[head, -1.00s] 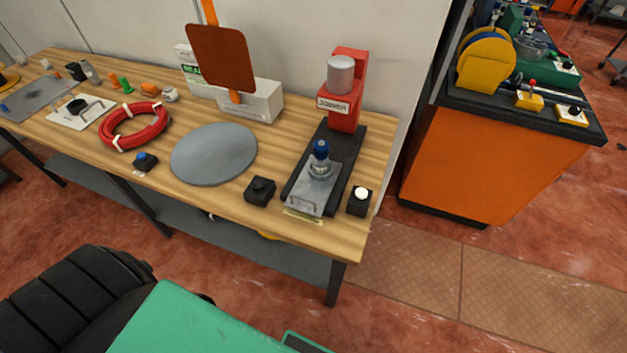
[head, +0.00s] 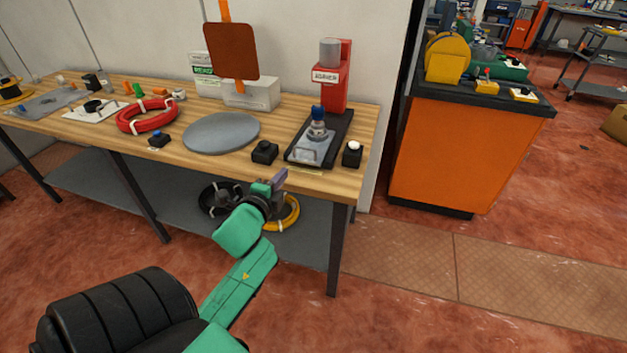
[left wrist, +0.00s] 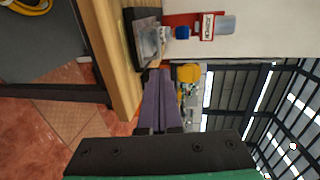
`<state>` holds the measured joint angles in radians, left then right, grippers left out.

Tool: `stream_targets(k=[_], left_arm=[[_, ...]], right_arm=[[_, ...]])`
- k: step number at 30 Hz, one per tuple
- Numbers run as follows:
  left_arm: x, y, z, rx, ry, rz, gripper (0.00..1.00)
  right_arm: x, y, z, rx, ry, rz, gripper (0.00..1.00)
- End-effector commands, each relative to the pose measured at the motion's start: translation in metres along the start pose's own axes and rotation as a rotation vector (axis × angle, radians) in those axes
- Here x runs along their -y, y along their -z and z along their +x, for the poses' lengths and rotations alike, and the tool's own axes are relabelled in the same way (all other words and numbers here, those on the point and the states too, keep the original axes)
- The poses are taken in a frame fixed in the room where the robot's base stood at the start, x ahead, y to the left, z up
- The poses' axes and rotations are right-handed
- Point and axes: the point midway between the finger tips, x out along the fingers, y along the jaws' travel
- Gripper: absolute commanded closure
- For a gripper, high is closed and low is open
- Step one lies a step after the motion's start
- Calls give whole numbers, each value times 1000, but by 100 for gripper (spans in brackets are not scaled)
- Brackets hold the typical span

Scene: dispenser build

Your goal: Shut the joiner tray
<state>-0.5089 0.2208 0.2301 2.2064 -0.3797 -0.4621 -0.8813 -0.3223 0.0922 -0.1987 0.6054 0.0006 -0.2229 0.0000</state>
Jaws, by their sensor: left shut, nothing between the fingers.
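The joiner (head: 334,88) is a red press with a grey cylinder and a label, at the right end of the wooden bench. Its grey tray (head: 312,148) with a handle sits at the front of the black base, pulled out from under the press head. A blue-topped part (head: 317,121) stands on the tray. In the left wrist view the tray (left wrist: 148,40) shows sideways beyond the fingertips. My left gripper (head: 280,180) is shut and empty, in front of the bench edge, below and left of the tray, apart from it. My right gripper is not in view.
A black button box (head: 264,152) stands left of the joiner, and one with a white button (head: 352,153) right of it. A grey disc (head: 222,132) and a red coil (head: 147,116) lie further left. An orange cabinet (head: 460,155) stands right.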

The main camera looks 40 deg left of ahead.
Motion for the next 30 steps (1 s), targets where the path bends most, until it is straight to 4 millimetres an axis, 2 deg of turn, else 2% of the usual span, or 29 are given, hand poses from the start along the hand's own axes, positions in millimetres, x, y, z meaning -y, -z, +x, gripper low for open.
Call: stream_targets(k=[5, 9, 13, 18, 21, 25, 30], left_arm=[[6, 0, 19, 1, 7, 2, 100], [6, 0, 49, 0, 7, 1, 100], [6, 0, 78, 0, 7, -1, 100], [5, 1, 113, 0, 4, -3, 100], [4, 1, 128, -1, 4, -2, 100], [4, 1, 138, -2, 3, -2, 100], [3, 1, 139, -2, 2, -1, 100]], right_arm=[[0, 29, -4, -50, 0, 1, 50], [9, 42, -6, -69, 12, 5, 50], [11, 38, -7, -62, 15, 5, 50], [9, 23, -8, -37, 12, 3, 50], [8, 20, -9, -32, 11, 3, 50], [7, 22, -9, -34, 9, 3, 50], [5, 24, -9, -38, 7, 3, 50]])
